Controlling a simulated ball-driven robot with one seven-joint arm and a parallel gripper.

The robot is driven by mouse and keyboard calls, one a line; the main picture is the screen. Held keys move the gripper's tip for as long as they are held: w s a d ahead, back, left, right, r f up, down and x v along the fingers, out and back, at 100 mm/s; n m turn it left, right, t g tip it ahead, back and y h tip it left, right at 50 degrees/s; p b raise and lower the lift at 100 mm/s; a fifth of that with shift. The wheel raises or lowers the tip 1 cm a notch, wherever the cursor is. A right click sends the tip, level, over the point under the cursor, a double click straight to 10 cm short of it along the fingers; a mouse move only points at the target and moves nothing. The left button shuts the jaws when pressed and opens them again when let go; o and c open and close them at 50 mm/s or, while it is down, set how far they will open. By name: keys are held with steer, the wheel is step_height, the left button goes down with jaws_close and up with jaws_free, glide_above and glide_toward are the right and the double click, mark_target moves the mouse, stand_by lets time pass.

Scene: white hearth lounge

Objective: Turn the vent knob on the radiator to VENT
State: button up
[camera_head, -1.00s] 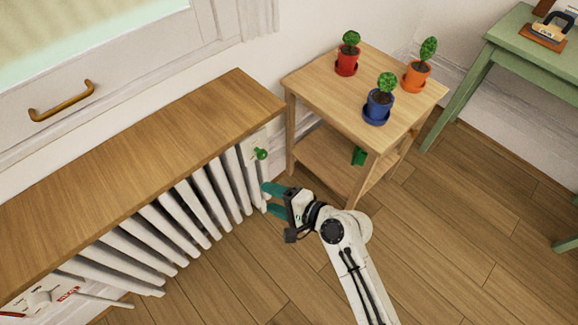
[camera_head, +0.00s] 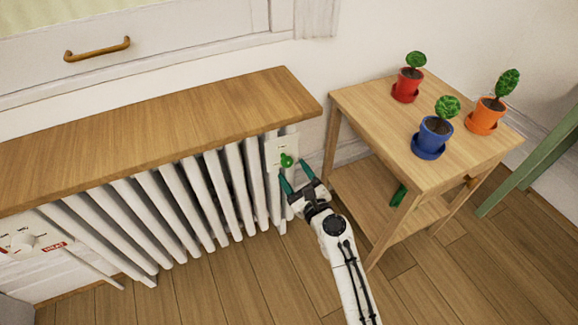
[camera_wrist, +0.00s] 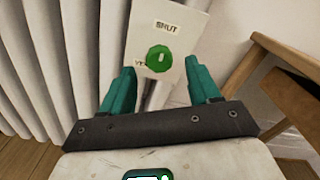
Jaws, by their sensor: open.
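The green vent knob (camera_head: 287,160) sits on a pale plate (camera_head: 278,146) at the right end of the white radiator (camera_head: 185,205). In the wrist view the knob (camera_wrist: 159,59) has a light mark near its top, and the plate (camera_wrist: 185,22) reads SHUT above it. A partly hidden label starting with V shows at the knob's left. The mark appears to point up toward SHUT. My gripper (camera_head: 294,178) is open and empty just below the knob. In the wrist view its teal fingers stand either side of the knob, and I cannot tell how far short of it they are.
A wooden shelf (camera_head: 150,125) overhangs the radiator. A wooden side table (camera_head: 385,120) with red (camera_head: 406,88), orange (camera_head: 484,116) and blue (camera_head: 431,139) potted plants stands close to the right of my gripper. The floor in front is clear.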

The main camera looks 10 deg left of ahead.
mark_target(288, 165)
steer(key=shift+b+x, duration=0.8)
steer(key=shift+x, duration=1.65)
steer(key=shift+c, duration=0.3)
steer(key=c, duration=1)
steer(key=shift+s, duration=0.1)
